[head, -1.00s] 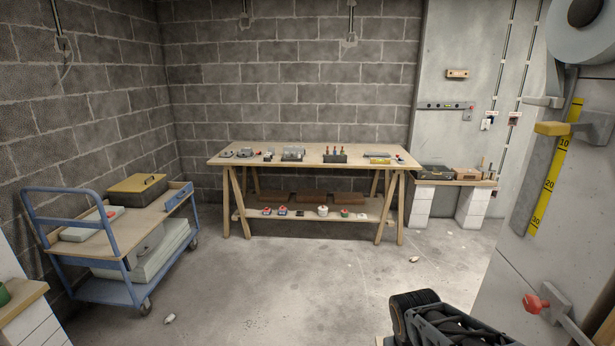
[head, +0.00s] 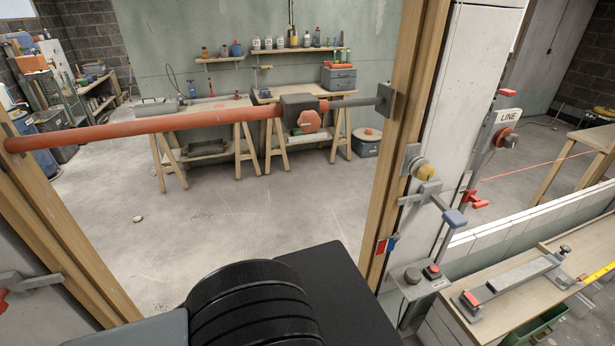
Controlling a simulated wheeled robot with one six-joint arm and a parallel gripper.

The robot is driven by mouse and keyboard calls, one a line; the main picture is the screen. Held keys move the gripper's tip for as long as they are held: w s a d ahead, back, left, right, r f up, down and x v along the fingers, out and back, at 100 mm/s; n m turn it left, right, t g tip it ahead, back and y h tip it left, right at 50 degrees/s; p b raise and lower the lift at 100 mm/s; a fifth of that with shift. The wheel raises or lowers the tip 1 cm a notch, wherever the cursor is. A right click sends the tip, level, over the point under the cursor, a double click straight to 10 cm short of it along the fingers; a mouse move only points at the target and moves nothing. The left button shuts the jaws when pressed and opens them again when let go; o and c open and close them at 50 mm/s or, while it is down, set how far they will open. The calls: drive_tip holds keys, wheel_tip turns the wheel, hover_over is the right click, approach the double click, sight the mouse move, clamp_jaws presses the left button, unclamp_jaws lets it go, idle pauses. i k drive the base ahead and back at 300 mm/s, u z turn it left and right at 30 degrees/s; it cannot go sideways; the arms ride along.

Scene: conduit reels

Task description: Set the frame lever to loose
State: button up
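A wooden frame (head: 405,130) stands upright ahead, with a red bar (head: 150,125) running across it to a dark block with a red hexagonal knob (head: 309,121). On the pale post beside the frame's right upright sits a grey lever with a blue end (head: 455,217), pointing right and slightly down. A yellow knob (head: 426,172) is just above it. A small red, white and blue plate (head: 387,245) is on the upright below. I cannot tell which of these is the frame lever, nor read a loose mark. My gripper is out of view; only dark parts of my arm show at the bottom.
A grey box with a red button (head: 432,271) sits low beside the frame. A bench (head: 500,290) with a grey clamp-like bar is at the right. Behind the frame are trestle tables (head: 205,105) and shelves. The concrete floor (head: 220,210) between is mostly clear.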

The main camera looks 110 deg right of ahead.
sight(454, 218)
drive_tip(key=u, duration=5.15)
drive_tip(key=i, duration=0.65)
drive_tip(key=u, duration=2)
